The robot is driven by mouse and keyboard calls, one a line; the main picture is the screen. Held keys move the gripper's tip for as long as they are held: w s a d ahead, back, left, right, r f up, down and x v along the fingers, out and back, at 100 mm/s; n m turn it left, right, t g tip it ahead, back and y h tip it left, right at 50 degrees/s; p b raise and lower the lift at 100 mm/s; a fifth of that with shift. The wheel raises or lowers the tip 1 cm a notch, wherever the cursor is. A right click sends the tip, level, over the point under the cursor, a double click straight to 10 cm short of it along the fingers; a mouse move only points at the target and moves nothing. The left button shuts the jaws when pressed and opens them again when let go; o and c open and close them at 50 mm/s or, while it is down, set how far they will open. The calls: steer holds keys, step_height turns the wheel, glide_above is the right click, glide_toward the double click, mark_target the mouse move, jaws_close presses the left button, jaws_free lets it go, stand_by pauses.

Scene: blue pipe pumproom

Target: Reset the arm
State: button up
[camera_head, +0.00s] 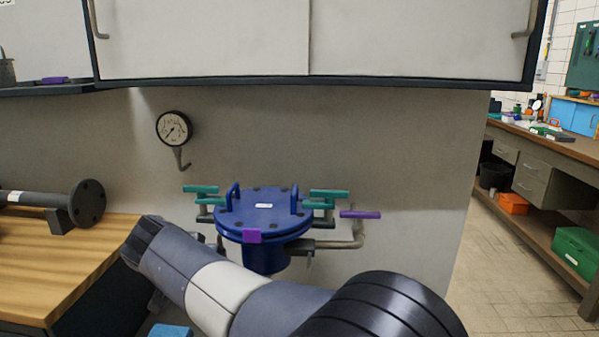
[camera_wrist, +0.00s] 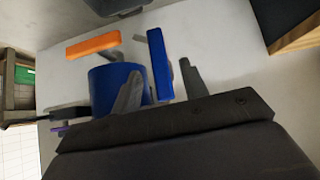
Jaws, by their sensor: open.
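My gripper (camera_wrist: 162,72) shows in the wrist view, with two grey fingers apart and nothing clamped between them. A blue lever handle (camera_wrist: 160,64) shows in or behind the gap between the fingers; I cannot tell whether they touch it. An orange lever handle (camera_wrist: 93,45) is to the left, above a blue cylindrical body (camera_wrist: 107,88) partly covered by a finger. In the head view my arm crosses the lower middle, bent, and hides its own gripper. Behind it stands a blue lidded vessel (camera_head: 263,208) with teal valve handles on both sides.
A purple valve handle (camera_head: 360,214) is on a pipe right of the vessel. A pressure gauge (camera_head: 174,129) hangs on the wall. A wooden bench (camera_head: 75,255) with a flanged pipe (camera_head: 88,203) is at left. A workbench (camera_head: 545,145) stands at right, with open floor before it.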

steer(key=x, duration=0.5)
steer(key=shift+w+d+f+b, duration=0.1)
steer(key=shift+w+f+b, duration=0.1)
steer(key=shift+b, duration=0.15)
steer(key=shift+s+y+b, duration=0.1)
steer(key=shift+y+b, duration=0.4)
steer(key=shift+b, duration=0.1)
steer(key=shift+s+m+y+b, duration=0.1)
steer(key=shift+m+y+b, duration=0.2)
steer(key=shift+m+b, duration=0.1)
steer(key=shift+m+y+b, duration=0.4)
steer(key=shift+y+b, duration=0.25)
steer(key=shift+y, duration=0.15)
steer(key=shift+r+m+t+y+b, duration=0.2)
steer(key=shift+m+t+y+b, duration=0.3)
steer(key=shift+y, duration=0.5)
